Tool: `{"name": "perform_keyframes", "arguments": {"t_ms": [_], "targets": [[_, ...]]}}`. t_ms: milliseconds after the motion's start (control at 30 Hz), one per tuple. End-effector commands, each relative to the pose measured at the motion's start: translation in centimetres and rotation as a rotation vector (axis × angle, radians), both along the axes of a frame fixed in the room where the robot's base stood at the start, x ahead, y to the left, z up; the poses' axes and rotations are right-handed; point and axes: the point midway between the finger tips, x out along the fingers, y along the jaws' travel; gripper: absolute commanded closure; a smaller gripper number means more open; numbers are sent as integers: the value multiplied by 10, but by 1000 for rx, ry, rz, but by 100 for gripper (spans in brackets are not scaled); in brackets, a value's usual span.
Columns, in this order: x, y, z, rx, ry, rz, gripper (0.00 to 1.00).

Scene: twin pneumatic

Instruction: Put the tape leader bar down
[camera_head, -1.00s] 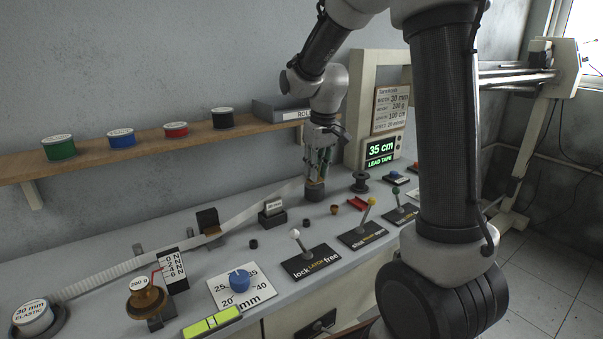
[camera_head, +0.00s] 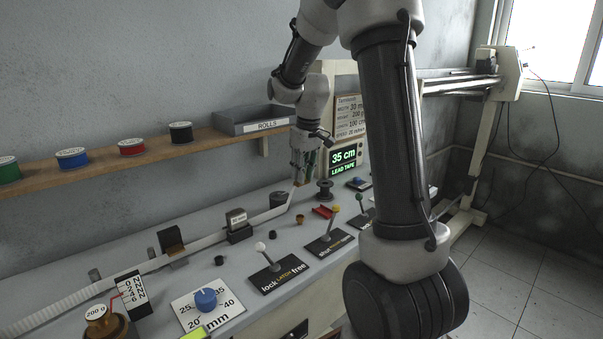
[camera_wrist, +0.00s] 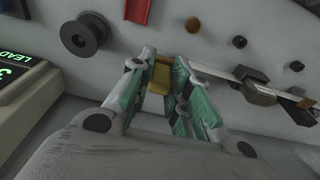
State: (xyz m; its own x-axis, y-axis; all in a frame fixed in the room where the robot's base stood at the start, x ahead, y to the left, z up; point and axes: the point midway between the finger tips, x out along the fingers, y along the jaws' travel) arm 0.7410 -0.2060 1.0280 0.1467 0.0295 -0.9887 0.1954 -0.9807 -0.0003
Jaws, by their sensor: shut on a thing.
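My gripper (camera_head: 300,180) is shut on the tape leader bar, a small orange-yellow bar (camera_wrist: 162,76) seen between the fingertips in the wrist view. The bar is held at the right end of the white tape (camera_head: 205,242), just above the bench by the look of it. The tape runs left from the bar past a dark round post (camera_head: 279,199), through a dark block (camera_head: 239,227) and on along the bench. In the wrist view the tape (camera_wrist: 213,75) leaves the bar to the right. The fingers partly hide the bar.
A dark spool (camera_head: 325,189) stands right of my gripper. A red holder (camera_head: 323,211), a small brass cup (camera_head: 299,218) and a black cup (camera_head: 272,233) lie in front. Lever plates line the front edge. The display (camera_head: 343,160) behind reads 35 cm, LEAD TAPE.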

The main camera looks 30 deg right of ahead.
Motion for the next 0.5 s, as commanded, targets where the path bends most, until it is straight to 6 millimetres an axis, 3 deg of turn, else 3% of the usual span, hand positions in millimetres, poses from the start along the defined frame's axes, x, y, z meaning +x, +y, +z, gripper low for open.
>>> {"name": "perform_keyframes", "arguments": {"t_ms": [133, 233, 500], "targets": [[-5, -13, -1, 0, 0, -12, 100], [-10, -23, -2, -1, 0, -140, 100], [-22, -46, -1, -2, 0, -734, 100]]}}
